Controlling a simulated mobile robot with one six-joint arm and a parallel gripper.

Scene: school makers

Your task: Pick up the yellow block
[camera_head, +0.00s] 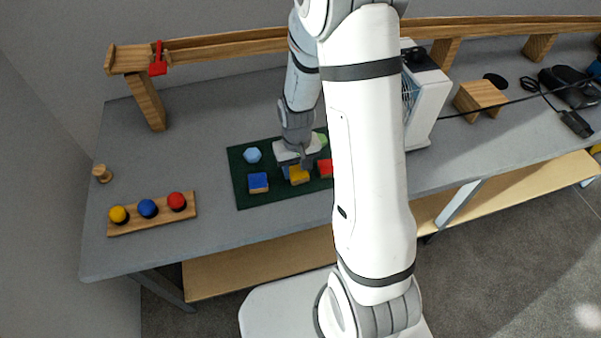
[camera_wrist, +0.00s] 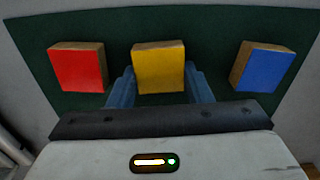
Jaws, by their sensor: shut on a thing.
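The yellow block (camera_wrist: 159,70) has a yellow top and wooden sides. In the wrist view it sits between the two blue fingers of my gripper (camera_wrist: 160,88), which is shut on it. In the head view the yellow block (camera_head: 299,175) shows at the lower end of my arm, over the dark green mat (camera_head: 243,188). I cannot tell whether the block touches the mat.
A red block (camera_wrist: 78,70) and a blue block (camera_wrist: 264,67) lie on either side, apart from my gripper. A light blue hexagonal piece (camera_head: 252,155) lies farther back on the mat. A wooden tray (camera_head: 127,226) with yellow, blue and red balls stands to the left.

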